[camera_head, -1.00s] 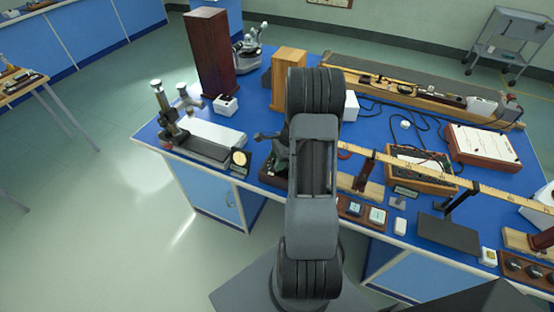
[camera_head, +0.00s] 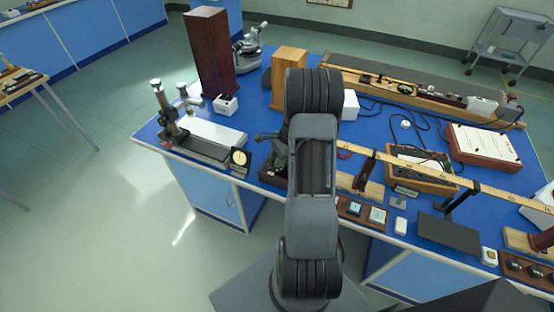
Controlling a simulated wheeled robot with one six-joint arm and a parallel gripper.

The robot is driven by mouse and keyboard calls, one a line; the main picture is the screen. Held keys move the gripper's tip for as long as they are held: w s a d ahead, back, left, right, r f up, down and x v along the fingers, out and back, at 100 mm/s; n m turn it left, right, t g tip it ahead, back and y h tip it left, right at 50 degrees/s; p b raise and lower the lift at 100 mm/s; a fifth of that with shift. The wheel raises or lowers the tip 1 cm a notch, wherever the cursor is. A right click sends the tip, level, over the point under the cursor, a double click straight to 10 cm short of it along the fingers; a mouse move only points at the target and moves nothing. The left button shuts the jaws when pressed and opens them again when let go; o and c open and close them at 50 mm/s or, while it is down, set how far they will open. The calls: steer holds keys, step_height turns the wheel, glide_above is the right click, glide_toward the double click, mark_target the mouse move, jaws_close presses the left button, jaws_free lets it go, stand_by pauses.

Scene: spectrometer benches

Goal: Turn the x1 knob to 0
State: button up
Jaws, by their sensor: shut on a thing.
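My arm rises through the middle of the view and bends down behind itself. Part of my gripper (camera_head: 268,137) shows as a dark shape just left of the arm, low over a small dark box (camera_head: 272,176) at the bench's front edge. The gripper is shut on the x1 knob on this box. The knob and the fingertips are hidden, so the knob's setting cannot be read. My arm covers the box's right side.
A small dial meter (camera_head: 240,158) and a microscope-like instrument (camera_head: 172,125) stand left of the box. A tall dark wooden block (camera_head: 210,55) and a lighter one (camera_head: 289,66) stand behind. A long ruler (camera_head: 430,174) crosses the blue bench at right.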

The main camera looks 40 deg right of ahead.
steer(key=n+g, duration=0.1)
steer(key=n, duration=0.2)
steer(key=n+g+b, duration=0.1)
steer(key=n, duration=0.2)
steer(key=shift+w+g, duration=0.15)
steer(key=shift+g, duration=0.15)
steer(key=n+g, duration=0.1)
steer(key=n, duration=0.2)
steer(key=n+h+b, duration=0.1)
steer(key=n, duration=0.2)
steer(key=shift+w+n+g+h, duration=0.1)
steer(key=shift+n+g+h, duration=0.2)
steer(key=shift+n+g, duration=0.1)
steer(key=n+h, duration=0.1)
steer(key=n, duration=0.2)
steer(key=n+g+h, duration=0.1)
steer(key=n, duration=0.2)
steer(key=shift+a+b, duration=0.2)
steer(key=shift+b, duration=0.15)
steer(key=n+h, duration=0.1)
steer(key=n, duration=0.2)
steer(key=n+h, duration=0.1)
steer(key=n, duration=0.2)
steer(key=shift+a+h, duration=0.1)
steer(key=shift+h, duration=0.2)
steer(key=shift+n, duration=0.3)
steer(key=o, duration=0.9)
steer(key=shift+o, duration=0.2)
